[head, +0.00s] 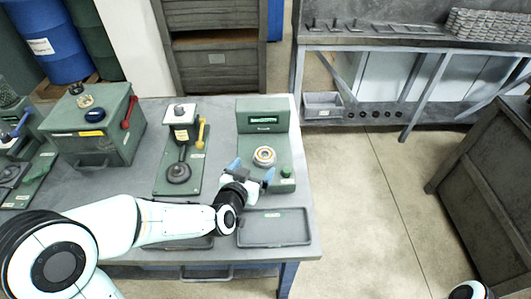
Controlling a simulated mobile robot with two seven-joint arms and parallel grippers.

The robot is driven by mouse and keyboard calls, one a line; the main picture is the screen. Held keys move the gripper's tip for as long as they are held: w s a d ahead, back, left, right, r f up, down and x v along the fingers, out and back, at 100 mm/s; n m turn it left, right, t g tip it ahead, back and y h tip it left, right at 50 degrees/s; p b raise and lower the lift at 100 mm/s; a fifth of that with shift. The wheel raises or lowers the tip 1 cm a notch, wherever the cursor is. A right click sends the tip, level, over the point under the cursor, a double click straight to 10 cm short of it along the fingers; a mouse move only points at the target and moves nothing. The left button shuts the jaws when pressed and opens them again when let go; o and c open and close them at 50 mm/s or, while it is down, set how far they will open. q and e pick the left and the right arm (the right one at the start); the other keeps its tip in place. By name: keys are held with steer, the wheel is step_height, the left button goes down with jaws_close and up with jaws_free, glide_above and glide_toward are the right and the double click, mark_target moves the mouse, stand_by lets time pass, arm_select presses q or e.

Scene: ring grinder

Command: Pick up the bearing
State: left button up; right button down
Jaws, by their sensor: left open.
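The bearing (264,156) is a small metal ring with a light rim and a dark centre. It sits on the green station (262,115) at the right of the table. My left gripper (252,169) is open just in front of the bearing, with its blue fingers spread. I cannot tell whether the fingers touch it. My right gripper is not in view.
A grey tray (290,229) lies in front of the station near the table's edge. A green base with a round dark part (177,173) stands to the left. A green box with a red lever (92,125) is further left. The floor to the right is clear.

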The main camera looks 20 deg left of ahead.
mark_target(266, 151)
arm_select(q)
steer(key=x, duration=0.8)
steer(key=shift+w+f, duration=0.15)
steer(key=shift+w, duration=0.25)
steer(key=c, duration=1.2)
steer(key=shift+c, duration=1.1)
